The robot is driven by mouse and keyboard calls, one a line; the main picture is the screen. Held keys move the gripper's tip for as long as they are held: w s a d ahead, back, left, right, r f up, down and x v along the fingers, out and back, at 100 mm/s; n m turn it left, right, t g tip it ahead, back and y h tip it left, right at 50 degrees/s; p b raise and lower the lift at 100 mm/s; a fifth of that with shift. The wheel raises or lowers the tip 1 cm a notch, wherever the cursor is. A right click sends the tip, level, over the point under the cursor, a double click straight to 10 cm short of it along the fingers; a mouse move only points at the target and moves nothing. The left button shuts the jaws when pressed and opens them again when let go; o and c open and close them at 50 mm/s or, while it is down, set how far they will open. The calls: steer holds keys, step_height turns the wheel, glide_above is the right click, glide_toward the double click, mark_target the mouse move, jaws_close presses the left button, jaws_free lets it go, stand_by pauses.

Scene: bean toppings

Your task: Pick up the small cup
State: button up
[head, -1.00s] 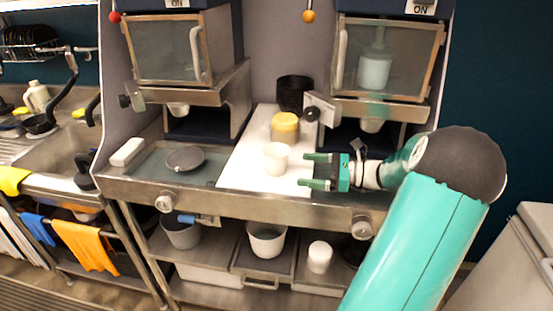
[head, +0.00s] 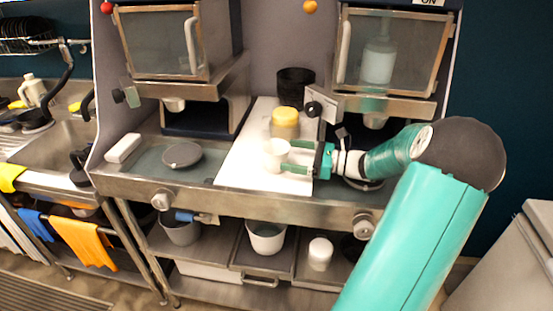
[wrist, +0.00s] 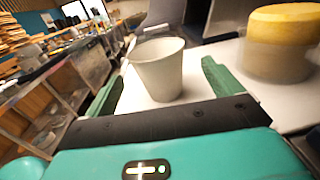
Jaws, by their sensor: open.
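The small white cup (head: 277,155) stands upright on the white board (head: 235,172) in the middle of the counter. My gripper (head: 290,158) has come in from the right at cup height, its green fingers pointing left. In the wrist view the cup (wrist: 158,68) stands between the two open green fingers (wrist: 162,85), with a visible gap to the right finger. Whether the left finger touches the cup I cannot tell. The cup's far side is hidden.
A yellow-topped jar (head: 285,122) stands close behind the cup; it also shows in the wrist view (wrist: 283,40). A black container (head: 296,88) is at the back. A grey dish (head: 182,155) lies to the left. A dispenser cabinet overhangs each side.

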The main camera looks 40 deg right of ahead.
mark_target(276, 152)
steer(key=x, duration=0.5)
steer(key=shift+w+a+r, duration=0.15)
steer(key=shift+a, duration=0.15)
steer(key=shift+c, duration=0.2)
steer(key=c, duration=1)
